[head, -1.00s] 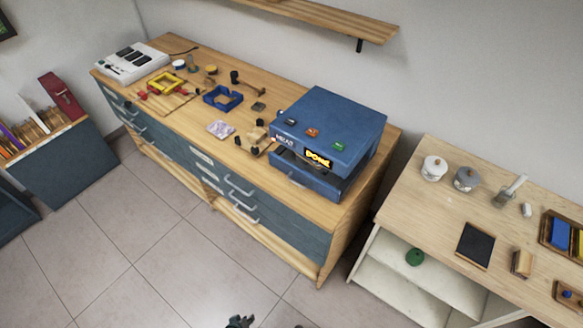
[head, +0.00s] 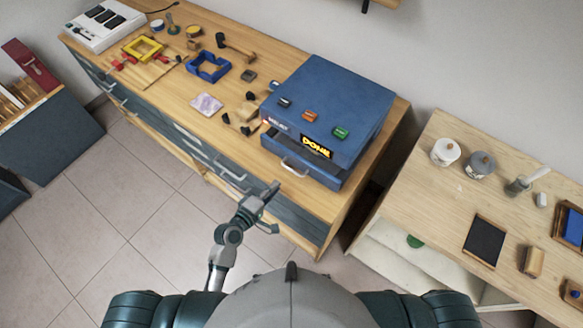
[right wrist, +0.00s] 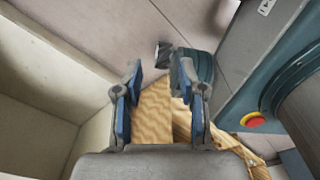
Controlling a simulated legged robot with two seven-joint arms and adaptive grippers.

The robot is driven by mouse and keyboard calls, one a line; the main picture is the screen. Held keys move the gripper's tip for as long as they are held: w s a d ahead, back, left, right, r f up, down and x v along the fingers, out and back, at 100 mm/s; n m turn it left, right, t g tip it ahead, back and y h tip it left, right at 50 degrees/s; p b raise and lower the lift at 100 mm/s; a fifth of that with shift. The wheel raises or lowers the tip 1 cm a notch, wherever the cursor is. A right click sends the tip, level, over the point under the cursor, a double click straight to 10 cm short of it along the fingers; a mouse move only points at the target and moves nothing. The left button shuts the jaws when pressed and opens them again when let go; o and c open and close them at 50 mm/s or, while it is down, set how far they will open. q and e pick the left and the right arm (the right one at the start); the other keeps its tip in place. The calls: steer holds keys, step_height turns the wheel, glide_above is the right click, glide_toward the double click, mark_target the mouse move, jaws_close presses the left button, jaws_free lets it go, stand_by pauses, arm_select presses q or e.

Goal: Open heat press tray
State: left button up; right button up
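The blue heat press (head: 328,110) stands on the wooden workbench, with a lit yellow "DONE" display on its front. Its tray (head: 316,176) is the low blue front part under a dark gap, with a pale handle (head: 294,166). I cannot tell how far out the tray sits. My left gripper (head: 274,208) is open and empty, in front of the bench edge, below and left of the handle and apart from it. My right gripper (right wrist: 158,84) is open and empty in the right wrist view; it is not seen in the head view.
Small tools and a blue frame (head: 208,67) lie on the bench left of the press. Bench drawers with handles (head: 228,170) are behind my left gripper. A second table (head: 450,205) with jars stands at right. The floor (head: 130,210) is clear at left.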

mark_target(291, 169)
arm_select(q)
steer(key=x, duration=1)
steer(key=shift+a+f, duration=0.1)
steer(key=shift+a, duration=0.15)
steer(key=shift+w+d, duration=0.25)
steer(key=shift+w, duration=0.1)
arm_select(e)
steer(key=shift+w+a, duration=0.1)
steer(key=shift+w, duration=0.65)
arm_select(q)
jaws_close()
steer(key=shift+f, duration=0.1)
